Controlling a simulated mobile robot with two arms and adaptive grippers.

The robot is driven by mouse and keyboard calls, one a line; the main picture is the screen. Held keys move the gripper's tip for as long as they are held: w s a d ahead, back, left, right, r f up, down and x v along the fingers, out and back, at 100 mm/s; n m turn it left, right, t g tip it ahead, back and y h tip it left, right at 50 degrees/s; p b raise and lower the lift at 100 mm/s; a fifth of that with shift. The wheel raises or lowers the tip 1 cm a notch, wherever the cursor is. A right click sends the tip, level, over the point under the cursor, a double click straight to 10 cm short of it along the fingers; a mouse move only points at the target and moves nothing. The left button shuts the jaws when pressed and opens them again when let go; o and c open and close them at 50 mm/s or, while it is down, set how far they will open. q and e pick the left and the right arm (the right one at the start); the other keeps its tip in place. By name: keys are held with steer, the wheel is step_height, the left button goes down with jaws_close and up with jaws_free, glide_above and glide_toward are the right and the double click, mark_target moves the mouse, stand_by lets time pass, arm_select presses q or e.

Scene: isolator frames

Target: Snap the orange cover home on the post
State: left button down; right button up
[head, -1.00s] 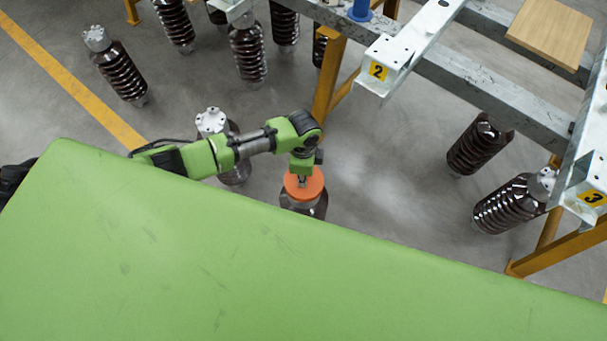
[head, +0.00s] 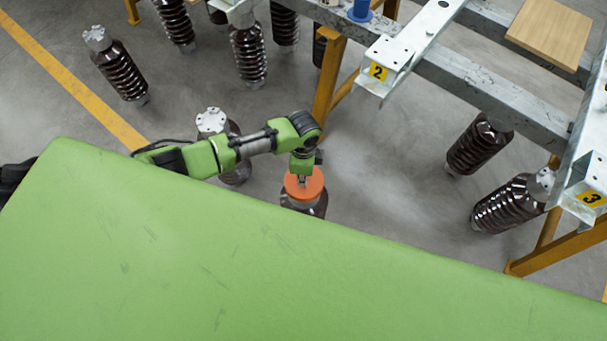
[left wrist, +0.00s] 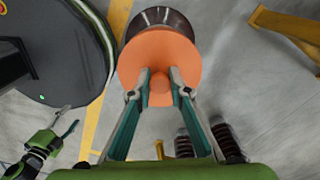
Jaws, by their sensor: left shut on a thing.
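The orange cover (head: 312,192) is a round disc with a knob in its middle. It is over the top of a dark brown post (head: 314,210) that stands just beyond the green surface. In the left wrist view the cover (left wrist: 150,50) hides most of the post (left wrist: 160,18). My left gripper (head: 303,182) is above the cover, shut on its knob, with one finger on each side in the left wrist view (left wrist: 160,82). I cannot tell whether the cover is fully seated. My right gripper (left wrist: 68,119) shows at lower left of the left wrist view, open and empty.
A ribbed brown insulator with a pale cap (head: 211,122) stands close left of the post, partly behind my left arm. Several more stand around. A yellow-legged metal frame (head: 470,85) with numbered plates is at the right. Grey floor is clear right of the post.

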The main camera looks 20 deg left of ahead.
arm_select(q)
steer(key=shift+p, duration=0.35)
stand_by(0.5)
steer(key=shift+f+b, duration=1.45)
steer(key=shift+f, duration=0.5)
steer(key=c, duration=1.8)
jaws_free()
steer(key=shift+r, duration=0.1)
steer(key=shift+r, duration=0.15)
step_height(320, 180, up, 12)
steer(key=shift+f, duration=0.15)
steer(key=shift+d, duration=0.1)
